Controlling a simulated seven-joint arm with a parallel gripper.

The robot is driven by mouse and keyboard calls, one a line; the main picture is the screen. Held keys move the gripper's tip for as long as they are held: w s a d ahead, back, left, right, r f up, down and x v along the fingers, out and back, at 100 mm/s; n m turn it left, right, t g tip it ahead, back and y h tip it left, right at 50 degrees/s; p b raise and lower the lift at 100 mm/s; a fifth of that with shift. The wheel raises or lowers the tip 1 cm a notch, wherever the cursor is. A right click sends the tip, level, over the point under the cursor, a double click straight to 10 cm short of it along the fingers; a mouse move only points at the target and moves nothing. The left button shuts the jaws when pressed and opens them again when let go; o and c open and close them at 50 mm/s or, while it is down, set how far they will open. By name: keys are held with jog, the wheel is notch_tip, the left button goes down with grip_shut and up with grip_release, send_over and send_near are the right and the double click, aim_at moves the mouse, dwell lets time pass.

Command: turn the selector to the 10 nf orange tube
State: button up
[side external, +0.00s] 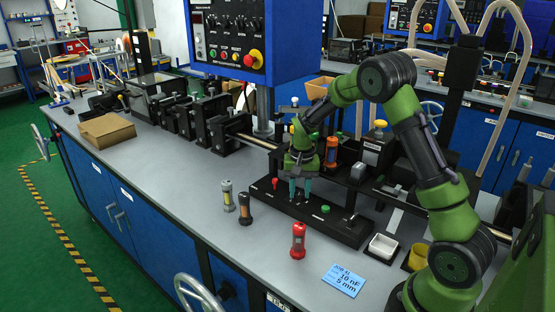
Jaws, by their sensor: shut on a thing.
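My gripper (300,189) points down over a long black base plate (342,230), its teal fingers closed around a small part there. That part, taken as the selector, is mostly hidden by the fingers, so its heading cannot be read. A black tube with an orange band (244,208) and a grey-yellow tube (227,196) stand on the bench to the left. A red tube (299,241) stands in front of the plate.
A red knob (275,183) and a green button (325,209) flank my gripper on the plate. A blue card (343,280) reading 10 nF, 5 mm lies in front. The front left bench is clear.

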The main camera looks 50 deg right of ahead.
aim_at(300, 191)
jog(key=n, duration=0.6)
jog(key=shift+r, duration=0.1)
jog(key=n, duration=0.6)
jog(key=shift+n, duration=0.3)
dwell(0.3)
jog(key=o, duration=1)
jog(key=shift+o, duration=0.2)
notch_tip(300, 191, up, 17)
jog(key=shift+d, duration=0.15)
